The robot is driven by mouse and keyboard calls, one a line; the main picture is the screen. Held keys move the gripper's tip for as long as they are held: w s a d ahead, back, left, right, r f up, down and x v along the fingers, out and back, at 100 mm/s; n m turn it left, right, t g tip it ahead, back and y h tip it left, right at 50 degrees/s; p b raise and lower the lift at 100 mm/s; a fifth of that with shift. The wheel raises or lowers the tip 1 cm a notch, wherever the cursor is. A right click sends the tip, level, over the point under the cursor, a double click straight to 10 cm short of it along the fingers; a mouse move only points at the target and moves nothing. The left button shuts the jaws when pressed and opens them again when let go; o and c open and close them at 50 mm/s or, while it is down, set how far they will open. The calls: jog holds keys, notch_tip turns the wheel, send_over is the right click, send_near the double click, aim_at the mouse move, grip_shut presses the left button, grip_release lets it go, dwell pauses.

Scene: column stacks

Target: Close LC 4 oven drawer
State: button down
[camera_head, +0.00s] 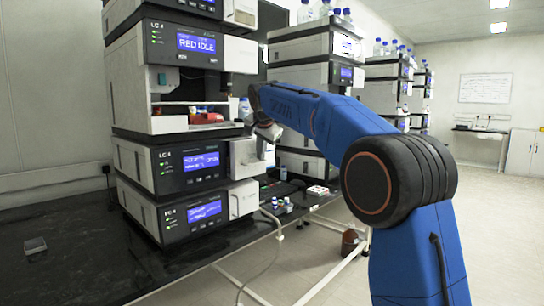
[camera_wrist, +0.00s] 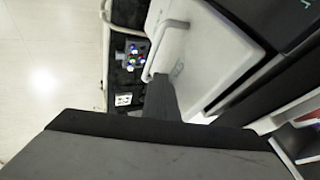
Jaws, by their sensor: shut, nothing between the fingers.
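The LC 4 stack (camera_head: 180,130) stands on the black bench at the left, with lit blue displays. Beside the display of the module below the open bay is a white front panel (camera_head: 241,152). In the wrist view a white panel with a bar handle (camera_wrist: 158,48) fills the upper middle. My dark finger (camera_wrist: 163,98) is beside the handle; whether it touches is unclear. My gripper is shut and empty.
An open bay (camera_head: 190,110) above holds red and small items. A lower white panel (camera_head: 243,199) is below. Small vials (camera_head: 280,205) and a white rack (camera_head: 317,191) lie on the bench. More stacks (camera_head: 310,75) stand behind. The floor at right is clear.

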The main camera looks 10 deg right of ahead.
aim_at(253, 151)
jog(key=w+a, duration=0.2)
jog(key=w, duration=0.1)
jog(key=shift+w+a, duration=0.25)
jog(key=shift+a, duration=0.05)
jog(key=shift+w+a+r, duration=0.1)
jog(key=shift+w+a, duration=0.05)
jog(key=shift+w, duration=0.05)
jog(key=shift+r, duration=0.15)
